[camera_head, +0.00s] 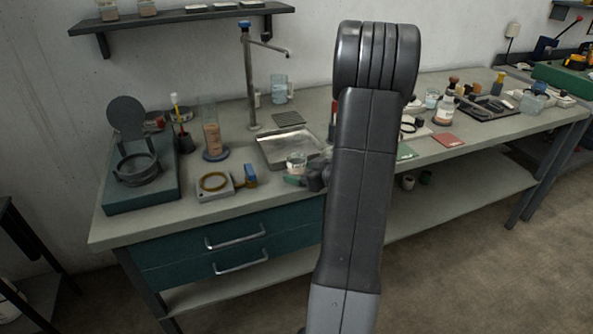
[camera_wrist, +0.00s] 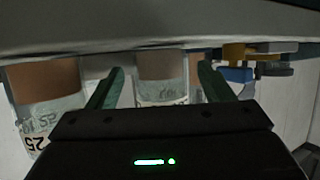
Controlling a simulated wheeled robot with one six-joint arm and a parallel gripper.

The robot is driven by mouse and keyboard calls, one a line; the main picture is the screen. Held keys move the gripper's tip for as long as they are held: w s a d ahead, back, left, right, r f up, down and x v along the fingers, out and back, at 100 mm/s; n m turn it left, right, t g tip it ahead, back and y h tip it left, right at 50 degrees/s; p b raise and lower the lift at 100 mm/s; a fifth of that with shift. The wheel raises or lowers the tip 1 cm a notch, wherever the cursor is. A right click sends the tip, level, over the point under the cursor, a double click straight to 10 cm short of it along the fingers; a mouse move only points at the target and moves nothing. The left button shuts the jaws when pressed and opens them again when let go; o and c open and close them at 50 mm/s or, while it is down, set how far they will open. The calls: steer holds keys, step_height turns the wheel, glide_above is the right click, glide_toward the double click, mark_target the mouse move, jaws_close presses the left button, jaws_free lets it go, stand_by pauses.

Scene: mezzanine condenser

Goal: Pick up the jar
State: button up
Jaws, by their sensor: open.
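A small glass jar (camera_head: 296,161) with a pale label stands at the front edge of the metal tray on the bench. In the wrist view the jar (camera_wrist: 163,72) shows brownish contents above a printed label and lies between my two green fingers. My gripper (camera_head: 293,179) is right at the jar, low over the bench top; in the wrist view my gripper (camera_wrist: 158,76) is open, one finger on each side of the jar. I cannot tell whether the fingers touch it. The jar's lower part is partly hidden by my gripper.
In the wrist view a second labelled jar (camera_wrist: 46,88) with brown contents stands close on the left. A blue and yellow item (camera_head: 249,175) and a grey box with a ring (camera_head: 214,184) are left of my gripper. The metal tray (camera_head: 275,150) lies behind.

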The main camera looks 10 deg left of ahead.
steer(key=shift+x, duration=1.4)
steer(key=c, duration=1.1)
